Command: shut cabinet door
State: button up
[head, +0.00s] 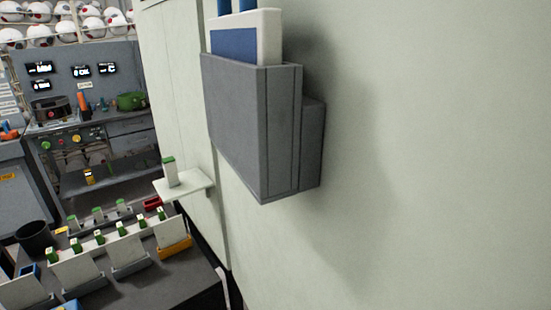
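No cabinet door can be made out for certain. A pale green upright panel (420,150) fills the right half of the head view, very close. A second pale green panel (180,110) with vertical seams stands to its left; I cannot tell whether either is a cabinet door. A grey box-shaped holder (235,120) is fixed to the near panel, with a white and blue item (250,38) standing up out of its top. My gripper is not in view.
A small white shelf (195,186) juts out left of the holder and carries a white and green item (169,172). A dark table (180,290) with several white, green-topped items is at lower left. A black bin (35,238) and grey workbench (110,140) stand behind.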

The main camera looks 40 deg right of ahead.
aim_at(397, 156)
jog(key=k, duration=0.25)
jog(key=j+z, duration=0.1)
jog(key=j, duration=0.35)
jog(key=k+j+z, duration=0.1)
jog(key=j, duration=0.4)
jog(key=k+j+z, duration=0.1)
jog(key=j, duration=0.35)
jog(key=j+z, duration=0.15)
jog(key=j, duration=0.5)
jog(key=k+j+z, duration=0.15)
jog(key=j, duration=0.55)
jog(key=j+z, duration=0.15)
jog(key=j, duration=0.5)
jog(key=k, duration=0.05)
